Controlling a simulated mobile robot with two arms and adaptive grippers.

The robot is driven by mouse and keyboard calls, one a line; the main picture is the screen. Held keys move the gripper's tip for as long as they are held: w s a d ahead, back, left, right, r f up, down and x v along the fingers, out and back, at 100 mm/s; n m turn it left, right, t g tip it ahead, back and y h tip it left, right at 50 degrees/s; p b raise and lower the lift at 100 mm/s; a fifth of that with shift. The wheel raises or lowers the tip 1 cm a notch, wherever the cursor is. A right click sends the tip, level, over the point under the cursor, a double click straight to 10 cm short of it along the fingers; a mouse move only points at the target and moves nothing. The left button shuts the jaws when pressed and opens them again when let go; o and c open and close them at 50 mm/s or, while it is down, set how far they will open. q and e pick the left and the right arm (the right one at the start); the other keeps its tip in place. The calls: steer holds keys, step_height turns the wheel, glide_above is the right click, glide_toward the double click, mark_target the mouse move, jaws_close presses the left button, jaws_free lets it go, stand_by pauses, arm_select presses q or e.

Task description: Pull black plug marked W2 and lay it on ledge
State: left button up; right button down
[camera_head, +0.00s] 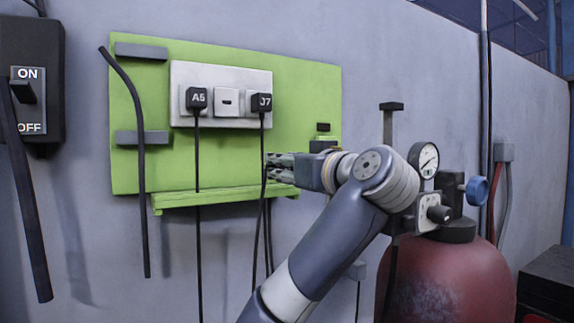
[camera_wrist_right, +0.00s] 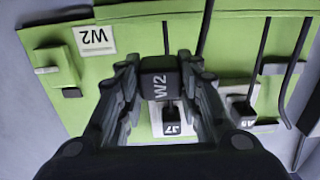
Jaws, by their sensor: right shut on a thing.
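The black plug marked W2 (camera_wrist_right: 158,82) sits between the fingers of my right gripper, its white lettering showing in the right wrist view. In the head view my right gripper (camera_head: 272,168) is in front of the green board, below the J7 plug and a little above the ledge. It is shut on the W2 plug, which is mostly hidden by the fingers there. The green ledge (camera_head: 175,201) runs along the bottom of the board and looks empty. I cannot tell the plug's exact gap to the board. My left gripper is not in view.
A white socket plate (camera_head: 220,78) holds black plugs A5 (camera_head: 196,99) and J7 (camera_head: 262,103), with an unoccupied socket between. Their cords hang past the ledge. An ON/OFF switch box (camera_head: 30,80) is at left; a red tank (camera_head: 450,280) with gauge is at right.

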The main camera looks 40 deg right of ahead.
steer(key=shift+x, duration=0.8)
steer(key=shift+f+p+x, duration=0.25)
steer(key=shift+p+x, duration=0.3)
steer(key=shift+x, duration=1.3)
steer(key=shift+f+p+x, duration=0.2)
steer(key=shift+p+x, duration=0.3)
steer(key=shift+x, duration=1.35)
steer(key=shift+f+b, duration=0.75)
steer(key=shift+b, duration=0.05)
steer(key=c, duration=1.1)
jaws_free()
steer(key=shift+o, duration=0.8)
steer(key=o, duration=0.7)
